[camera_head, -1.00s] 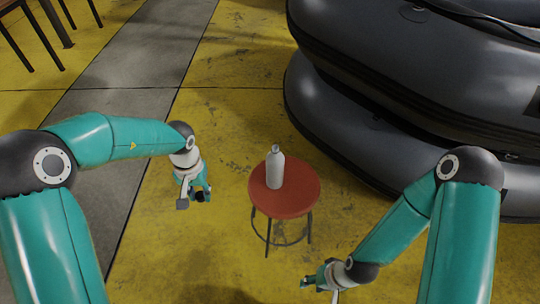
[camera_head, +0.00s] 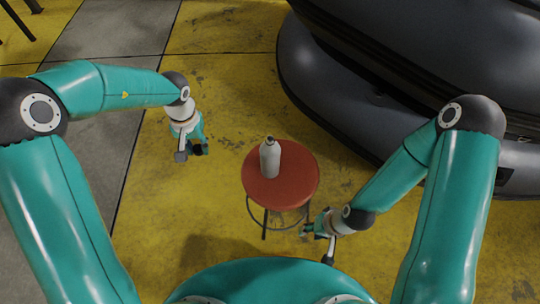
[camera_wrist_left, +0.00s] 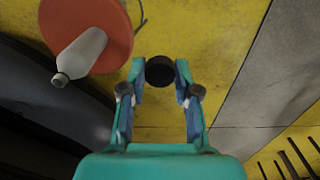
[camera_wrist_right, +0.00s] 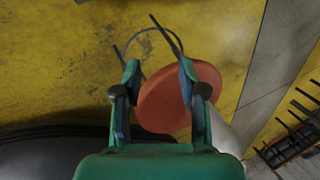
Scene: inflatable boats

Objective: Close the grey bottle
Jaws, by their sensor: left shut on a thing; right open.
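The grey bottle (camera_head: 270,160) stands upright on a round red stool (camera_head: 296,184), its neck bare. In the left wrist view the bottle (camera_wrist_left: 82,52) lies left of my gripper. My left gripper (camera_head: 198,150) is left of the stool, shut on a dark round cap (camera_wrist_left: 159,73), apart from the bottle. My right gripper (camera_head: 308,231) is open and empty, near the stool's front right edge and lower than its top. In the right wrist view the stool seat (camera_wrist_right: 165,103) shows behind the open fingers, and the bottle (camera_wrist_right: 221,132) is partly hidden by my gripper.
Stacked dark inflatable boats (camera_head: 350,110) fill the right and back right. Yellow floor (camera_head: 215,65) is clear around the stool, with a grey strip (camera_head: 105,50) at the left. Dark furniture legs (camera_head: 18,18) show at the far left corner.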

